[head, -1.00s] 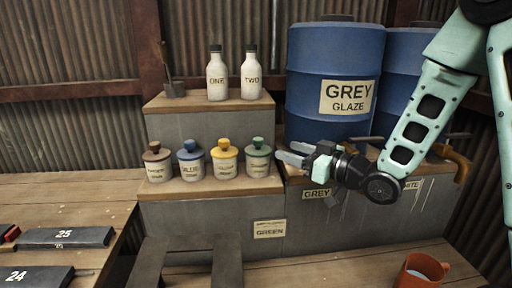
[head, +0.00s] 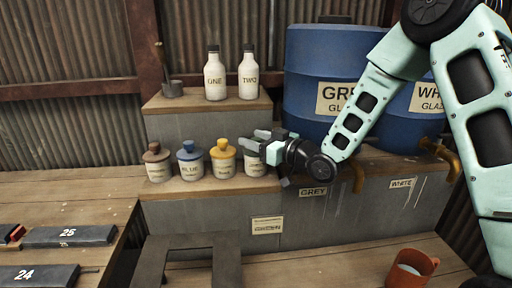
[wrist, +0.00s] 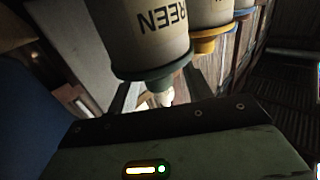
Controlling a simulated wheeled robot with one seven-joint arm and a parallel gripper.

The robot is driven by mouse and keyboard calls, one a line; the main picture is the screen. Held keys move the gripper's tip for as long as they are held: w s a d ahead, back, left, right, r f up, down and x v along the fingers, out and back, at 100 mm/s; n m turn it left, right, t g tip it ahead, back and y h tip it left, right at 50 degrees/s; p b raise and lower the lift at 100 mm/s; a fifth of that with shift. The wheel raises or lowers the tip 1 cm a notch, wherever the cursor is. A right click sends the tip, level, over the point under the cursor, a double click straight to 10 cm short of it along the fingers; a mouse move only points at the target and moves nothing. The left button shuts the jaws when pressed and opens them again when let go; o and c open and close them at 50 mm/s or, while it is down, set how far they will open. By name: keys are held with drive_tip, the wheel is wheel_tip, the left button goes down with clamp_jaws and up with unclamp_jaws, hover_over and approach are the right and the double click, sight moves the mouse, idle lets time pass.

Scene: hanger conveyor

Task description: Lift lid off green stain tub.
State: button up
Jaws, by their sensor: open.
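The green stain tub (head: 255,169) is cream with a label and stands at the right end of the row on the lower ledge. My gripper (head: 259,140) is open at its lid, and the fingers and palm hide most of the lid in the head view. In the wrist view the tub (wrist: 150,35) shows upside down with the word GREEN. Its green lid (wrist: 152,75) and knob point toward my palm. The open fingers (wrist: 160,95) lie on either side of the knob. I cannot tell whether they touch it.
Yellow (head: 223,160), blue (head: 190,161) and brown-lidded (head: 156,163) tubs stand close to the left. Two bottles (head: 215,75) stand on the upper step. A blue grey-glaze barrel (head: 310,65) stands behind my arm. An orange mug (head: 410,270) is at lower right.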

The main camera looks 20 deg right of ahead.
drive_tip(key=c, duration=1)
